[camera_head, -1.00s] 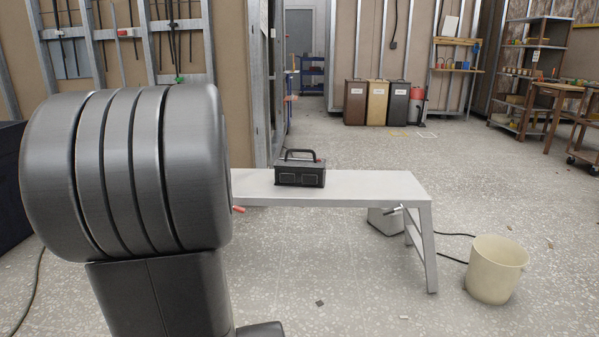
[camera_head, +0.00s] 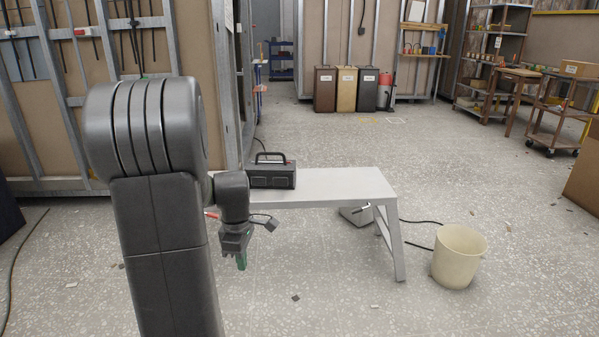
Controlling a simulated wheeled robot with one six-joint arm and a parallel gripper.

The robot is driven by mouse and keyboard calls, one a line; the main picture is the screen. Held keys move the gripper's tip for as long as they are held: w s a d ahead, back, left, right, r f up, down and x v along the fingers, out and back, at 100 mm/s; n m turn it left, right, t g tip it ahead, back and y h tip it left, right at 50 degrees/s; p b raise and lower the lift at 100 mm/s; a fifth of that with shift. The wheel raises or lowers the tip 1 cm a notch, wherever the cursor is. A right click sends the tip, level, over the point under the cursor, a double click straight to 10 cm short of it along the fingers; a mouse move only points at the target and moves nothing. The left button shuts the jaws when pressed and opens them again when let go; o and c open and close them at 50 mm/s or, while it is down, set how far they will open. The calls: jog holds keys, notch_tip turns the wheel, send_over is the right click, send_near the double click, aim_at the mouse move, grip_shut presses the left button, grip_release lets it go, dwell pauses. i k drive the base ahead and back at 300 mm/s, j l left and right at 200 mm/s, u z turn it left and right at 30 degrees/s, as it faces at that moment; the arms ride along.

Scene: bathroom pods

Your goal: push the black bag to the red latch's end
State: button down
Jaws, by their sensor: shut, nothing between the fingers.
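The black bag (camera_head: 272,172), a boxy case with a raised top handle, stands upright on a pale grey bench (camera_head: 345,184), left of the middle of its visible top. A latch with a red grip (camera_head: 210,214) shows under the bench's front edge at left, partly hidden by my arm. A second latch with a dark grip (camera_head: 360,212) is at the bench's right end. My gripper (camera_head: 241,264) points down with green at its tips, shut and empty. It appears below and left of the bag in the picture, apart from it. My arm hides the bench's left end.
A cream bucket (camera_head: 459,257) stands on the floor right of the bench, near a black cable (camera_head: 416,246). A grey box (camera_head: 357,216) is under the bench. The bench top right of the bag is clear. A stud wall (camera_head: 205,90) rises behind at left.

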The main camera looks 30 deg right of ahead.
aim_at(261, 173)
jog(key=i+l, duration=0.2)
jog(key=l, duration=0.15)
jog(key=i+l+u, duration=0.1)
jog(key=l, duration=0.3)
jog(key=i+l, duration=0.3)
jog(key=i+l+u, duration=0.1)
jog(key=l, duration=0.35)
jog(key=i+l, duration=0.5)
jog(key=l, duration=0.3)
jog(key=i+l+u, duration=0.1)
jog(key=l, duration=0.3)
jog(key=i+l, duration=0.25)
jog(key=l, duration=0.15)
jog(key=u, duration=0.05)
